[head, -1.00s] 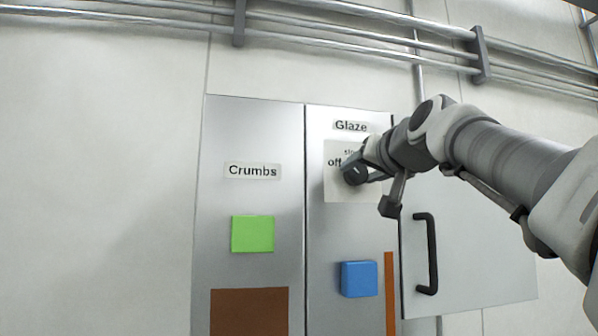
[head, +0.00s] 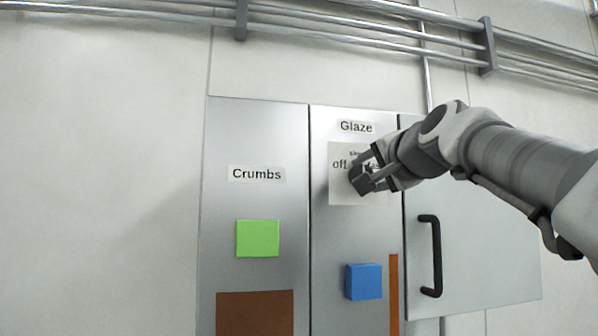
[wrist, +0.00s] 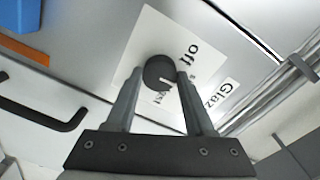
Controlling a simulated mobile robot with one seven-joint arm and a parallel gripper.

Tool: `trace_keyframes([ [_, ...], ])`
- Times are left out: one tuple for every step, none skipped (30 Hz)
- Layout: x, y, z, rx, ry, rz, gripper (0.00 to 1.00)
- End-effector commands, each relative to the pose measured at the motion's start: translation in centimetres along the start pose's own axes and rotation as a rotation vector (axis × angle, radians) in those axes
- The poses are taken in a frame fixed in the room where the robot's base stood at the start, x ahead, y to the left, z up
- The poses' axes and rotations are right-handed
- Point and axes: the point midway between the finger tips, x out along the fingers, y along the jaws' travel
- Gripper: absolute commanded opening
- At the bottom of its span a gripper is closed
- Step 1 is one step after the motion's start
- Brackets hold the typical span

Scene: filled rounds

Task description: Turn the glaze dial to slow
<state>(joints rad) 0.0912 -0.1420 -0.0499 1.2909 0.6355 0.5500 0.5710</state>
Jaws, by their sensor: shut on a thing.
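The glaze dial is a dark round knob on a white plate (head: 342,190) under the "Glaze" label (head: 356,127). In the wrist view the dial (wrist: 159,70) sits between the two fingertips of my gripper (wrist: 162,76). In the head view my gripper (head: 368,176) covers most of the dial. The fingers are shut on the dial from both sides. "off" reads clearly at the left of the plate; "slow" above and the word at the right are partly hidden. I cannot tell which word the dial points to.
A blue button (head: 363,282) is below the plate. A green button (head: 257,238) is on the "Crumbs" panel (head: 256,174) at left. A black handle (head: 431,256) stands out from the door at right. Pipes (head: 340,30) run along the wall above.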

Motion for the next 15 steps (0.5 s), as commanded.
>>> trace_keyframes([
  [-0.04, -0.06, -0.06, 0.014, 0.0, 0.0, 0.0],
  [-0.04, -0.06, -0.06, 0.021, 0.0, 0.0, 0.0],
  [-0.03, -0.04, -0.06, 0.03, 0.0, 0.0, 0.0],
  [-0.03, -0.03, -0.05, 0.036, -0.001, 0.0, 0.0],
  [-0.03, -0.03, -0.05, 0.041, -0.001, 0.0, 0.0],
  [-0.03, -0.02, -0.04, 0.046, -0.001, 0.0, 0.0],
  [-0.03, -0.01, -0.04, 0.049, -0.001, 0.0, 0.0],
  [-0.02, 0.0, -0.04, 0.051, -0.001, 0.0, 0.0],
  [-0.02, 0.01, -0.04, 0.052, -0.001, 0.0, 0.0],
  [-0.02, 0.01, -0.03, 0.053, -0.001, 0.0, 0.0],
  [-0.02, 0.01, -0.03, 0.054, -0.001, 0.0, 0.0],
  [-0.02, 0.02, -0.03, 0.054, -0.001, 0.0, 0.0],
  [-0.02, 0.02, -0.03, 0.054, -0.001, 0.0, 0.0],
  [-0.02, 0.02, -0.03, 0.054, -0.001, 0.0, 0.0],
  [-0.02, 0.02, -0.03, 0.054, -0.001, 0.0, 0.0],
])
